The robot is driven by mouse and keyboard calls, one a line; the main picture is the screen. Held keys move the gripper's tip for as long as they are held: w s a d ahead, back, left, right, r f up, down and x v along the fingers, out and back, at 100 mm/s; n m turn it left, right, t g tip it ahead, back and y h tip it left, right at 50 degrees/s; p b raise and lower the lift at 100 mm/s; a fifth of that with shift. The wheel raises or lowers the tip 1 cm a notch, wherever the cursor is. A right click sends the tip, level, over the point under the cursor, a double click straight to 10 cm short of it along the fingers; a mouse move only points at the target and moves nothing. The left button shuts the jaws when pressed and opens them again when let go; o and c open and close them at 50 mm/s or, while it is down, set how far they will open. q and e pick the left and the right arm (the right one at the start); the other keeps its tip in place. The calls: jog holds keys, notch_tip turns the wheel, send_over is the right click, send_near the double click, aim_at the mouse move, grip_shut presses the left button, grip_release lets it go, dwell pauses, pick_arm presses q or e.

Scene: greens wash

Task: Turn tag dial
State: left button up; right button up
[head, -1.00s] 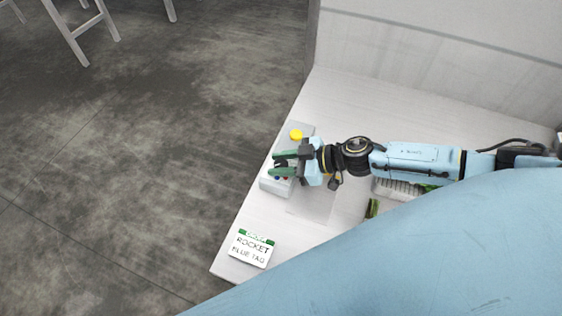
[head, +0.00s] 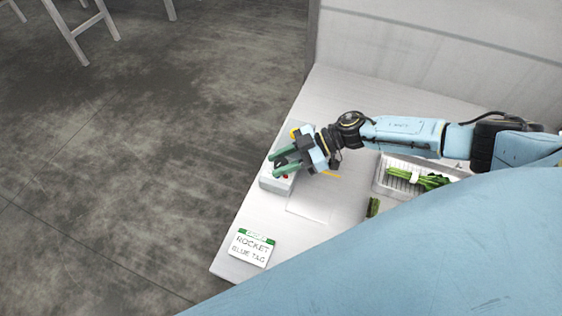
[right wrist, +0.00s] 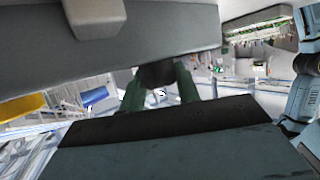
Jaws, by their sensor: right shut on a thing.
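The tag dial is a dark knob that shows in the right wrist view (right wrist: 160,76), between the green fingers. It belongs to a grey box (head: 275,187) at the left edge of the counter. My right gripper (head: 276,161) is over this box and shut on the dial; in the head view the gripper hides the dial. A yellow button (head: 295,132) shows partly behind the gripper, and a red mark shows beside the fingers. A card (head: 251,249) reading "ROCKET BLUE TAG" lies at the front left. My left gripper is not in view.
A wire basket (head: 384,183) holds a banded bunch of greens (head: 425,180) on the right. A small green item (head: 373,207) lies near it. A pale flat sheet (head: 312,207) lies by the box. A wall stands behind the counter; open floor is to the left.

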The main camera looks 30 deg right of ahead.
aim_at(281, 163)
jog(key=shift+n+g+b, duration=1.45)
jog(key=shift+n+g, duration=0.55)
jog(key=shift+g, duration=0.3)
jog(key=o, duration=1)
notch_tip(281, 163, up, 10)
jog(key=shift+r+p, duration=0.1)
jog(key=shift+p, duration=0.5)
